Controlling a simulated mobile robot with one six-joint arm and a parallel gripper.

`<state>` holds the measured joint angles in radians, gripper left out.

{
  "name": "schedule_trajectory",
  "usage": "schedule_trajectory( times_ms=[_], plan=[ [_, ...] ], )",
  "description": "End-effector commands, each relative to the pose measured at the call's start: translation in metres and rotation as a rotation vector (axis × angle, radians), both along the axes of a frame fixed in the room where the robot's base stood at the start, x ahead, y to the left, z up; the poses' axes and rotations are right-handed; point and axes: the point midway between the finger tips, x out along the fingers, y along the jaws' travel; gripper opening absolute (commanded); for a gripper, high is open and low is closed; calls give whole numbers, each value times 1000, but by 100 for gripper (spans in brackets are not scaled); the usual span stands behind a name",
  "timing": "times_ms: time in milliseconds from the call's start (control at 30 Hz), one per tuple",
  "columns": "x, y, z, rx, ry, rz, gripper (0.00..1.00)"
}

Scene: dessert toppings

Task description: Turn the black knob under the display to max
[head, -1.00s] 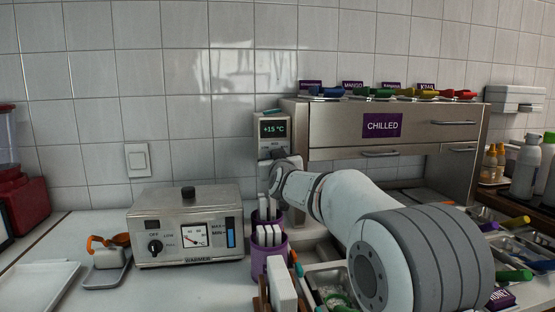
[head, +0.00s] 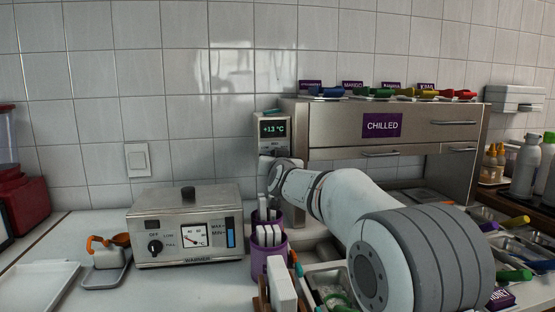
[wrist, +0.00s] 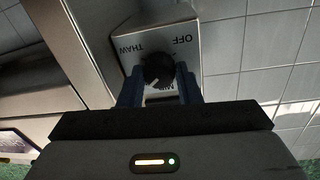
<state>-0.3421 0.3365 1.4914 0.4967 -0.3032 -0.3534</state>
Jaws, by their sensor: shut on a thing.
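The black knob (wrist: 158,70) is in the middle of the wrist view, on a steel face marked OFF and THAW. A further label below the knob is partly hidden. A pale mark on the knob points to the lower left of that view. My gripper (wrist: 158,84) is shut on the knob, one finger on each side. In the head view the display (head: 274,129) glows green and seems to read +13 °C. There my gripper (head: 270,163) covers the knob just below the display.
The steel CHILLED cabinet (head: 330,137) stands directly right of the display unit. A warmer box (head: 160,220) with its own black knob is on the counter at left. A purple holder (head: 268,258) stands close under my arm.

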Motion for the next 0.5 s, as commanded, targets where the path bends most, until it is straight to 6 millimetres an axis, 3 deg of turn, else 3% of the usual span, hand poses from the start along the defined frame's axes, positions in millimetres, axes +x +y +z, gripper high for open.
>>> schedule_trajectory(
  times_ms=[300,500],
  plan=[
    [0,0,0,-1,0,0,52],
    [0,0,0,-1,0,0,52]
  ],
)
